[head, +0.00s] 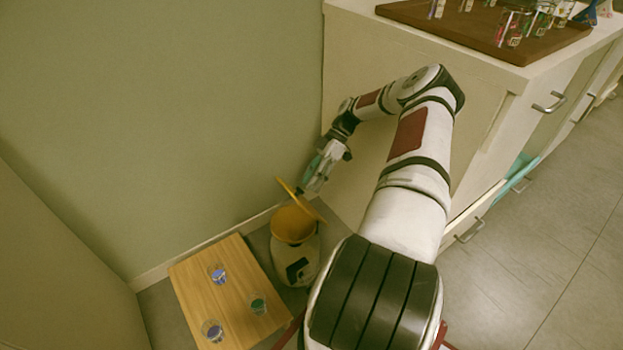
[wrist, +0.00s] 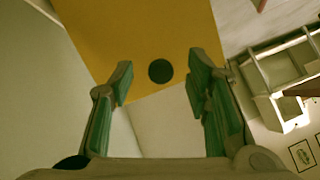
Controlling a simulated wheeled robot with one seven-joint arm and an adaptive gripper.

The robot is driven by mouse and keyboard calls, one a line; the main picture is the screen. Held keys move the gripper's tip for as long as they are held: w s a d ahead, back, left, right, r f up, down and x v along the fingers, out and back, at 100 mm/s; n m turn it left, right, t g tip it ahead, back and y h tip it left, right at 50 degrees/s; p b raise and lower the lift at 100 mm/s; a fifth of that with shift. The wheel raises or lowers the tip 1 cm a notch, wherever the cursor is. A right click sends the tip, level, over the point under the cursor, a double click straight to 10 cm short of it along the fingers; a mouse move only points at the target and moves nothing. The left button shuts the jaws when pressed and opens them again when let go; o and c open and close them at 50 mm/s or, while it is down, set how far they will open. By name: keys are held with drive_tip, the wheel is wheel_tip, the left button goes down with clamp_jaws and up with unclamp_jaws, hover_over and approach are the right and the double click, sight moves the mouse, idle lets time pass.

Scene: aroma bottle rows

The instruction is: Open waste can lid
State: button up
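The waste can (head: 296,262) stands on the floor near the wall, with a white body and a yellow inside. Its yellow lid (head: 299,199) is raised and tilted up at the can's rim, so the opening shows. My gripper (head: 303,188) is right beside the raised lid in the head view. In the wrist view the lid (wrist: 150,30) is a yellow panel with a dark round spot, beyond my fingertips. My gripper's green-padded fingers (wrist: 158,85) are spread apart with nothing between them. I cannot tell whether a finger touches the lid.
A low wooden board (head: 233,290) with several small glass jars stands left of the can. A white counter (head: 505,75) with drawers is at the right, bearing a brown tray (head: 480,29) with bottles. The wall is close behind the can. Grey floor (head: 540,265) is clear at the right.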

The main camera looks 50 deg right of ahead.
drive_tip(key=shift+r, duration=0.15)
wheel_tip(320, 180, up, 10)
idle(0.6)
idle(0.4)
